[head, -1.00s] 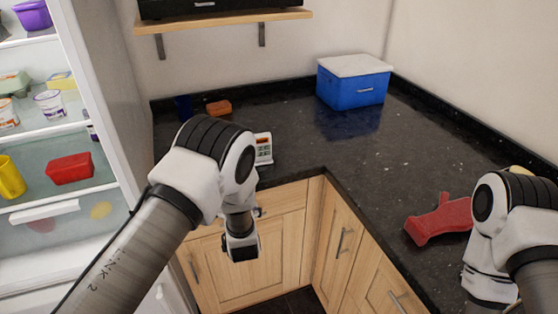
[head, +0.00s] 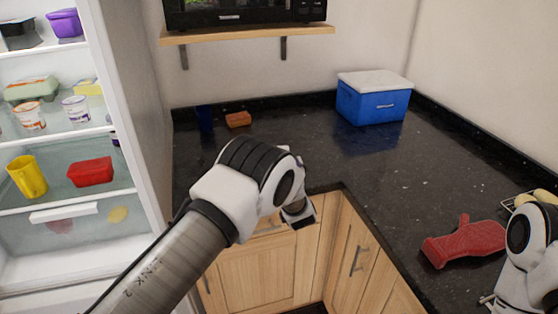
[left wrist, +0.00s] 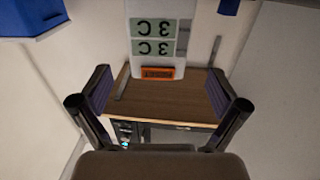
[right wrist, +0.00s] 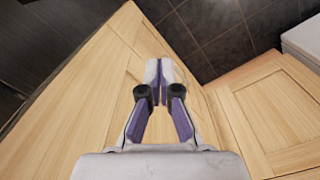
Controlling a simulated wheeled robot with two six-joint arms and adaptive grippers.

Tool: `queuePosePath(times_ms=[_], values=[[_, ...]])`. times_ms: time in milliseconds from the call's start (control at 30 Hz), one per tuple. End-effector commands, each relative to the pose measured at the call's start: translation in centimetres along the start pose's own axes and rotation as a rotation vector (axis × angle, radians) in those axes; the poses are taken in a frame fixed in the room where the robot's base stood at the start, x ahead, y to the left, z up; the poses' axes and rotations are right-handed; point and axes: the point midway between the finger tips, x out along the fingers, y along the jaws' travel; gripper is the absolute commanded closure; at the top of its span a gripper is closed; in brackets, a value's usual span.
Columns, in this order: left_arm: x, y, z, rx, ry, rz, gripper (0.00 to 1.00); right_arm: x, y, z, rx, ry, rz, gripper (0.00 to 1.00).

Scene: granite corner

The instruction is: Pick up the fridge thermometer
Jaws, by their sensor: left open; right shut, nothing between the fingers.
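The fridge thermometer (left wrist: 153,22) is a white unit with two greenish displays and an orange strip. It appears upside down in the left wrist view, ahead of and between the fingers of my left gripper (left wrist: 157,88). That gripper is open and empty, with the thermometer beyond its fingertips. In the head view my left arm covers the thermometer and the fingertips. My right gripper (right wrist: 160,88) is shut and empty in front of the wooden cabinet doors (right wrist: 85,75).
A red oven mitt (head: 464,241) lies at right. The wooden shelf (head: 250,34) carries a microwave (head: 245,12). The open fridge (head: 65,130) is at left.

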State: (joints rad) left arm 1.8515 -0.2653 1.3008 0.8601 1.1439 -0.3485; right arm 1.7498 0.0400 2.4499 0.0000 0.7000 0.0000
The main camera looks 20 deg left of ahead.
Motion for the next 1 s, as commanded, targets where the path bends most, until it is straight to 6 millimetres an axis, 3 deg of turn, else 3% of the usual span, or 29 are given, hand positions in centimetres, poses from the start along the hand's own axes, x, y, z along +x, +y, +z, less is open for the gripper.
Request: queuePosePath(times_ms=[67, 200, 433, 600, 633, 733, 767, 1000], values=[[1.5, 0.1, -0.5, -0.003, -0.001, -0.002, 0.02, -1.1, 0.0, 0.0, 0.0, 0.0, 0.0, 1.0], [3.4, 0.1, -0.2, -0.001, -0.001, -0.001, 0.02, -1.2, 0.0, 0.0, 0.0, 0.001, 0.0, 1.0], [3.6, 0.2, -0.1, 0.001, -0.001, 0.001, 0.02, -1.1, 0.0, 0.0, 0.0, 0.0, 0.0, 1.0], [3.6, 0.2, -0.1, 0.001, -0.001, 0.001, 0.62, -1.1, 0.0, 0.0, 0.0, 0.0, 0.0, 1.0], [3.6, 0.2, -0.1, 0.001, -0.001, 0.001, 0.68, -1.1, 0.0, 0.0, 0.0, 0.0, 0.0, 1.0], [3.6, 0.2, -0.1, 0.001, -0.001, 0.001, 0.68, -1.1, 0.0, 0.0, 0.0, 0.0, 0.0, 1.0], [3.6, 0.2, -0.1, 0.001, -0.001, 0.001, 0.74, -1.1, 0.0, 0.0, 0.0, 0.0, 0.0, 1.0], [3.5, 0.2, -0.3, 0.001, -0.001, 0.001, 0.74, -1.3, 0.0, 0.0, 0.0, 0.0, 0.0, 1.0]])
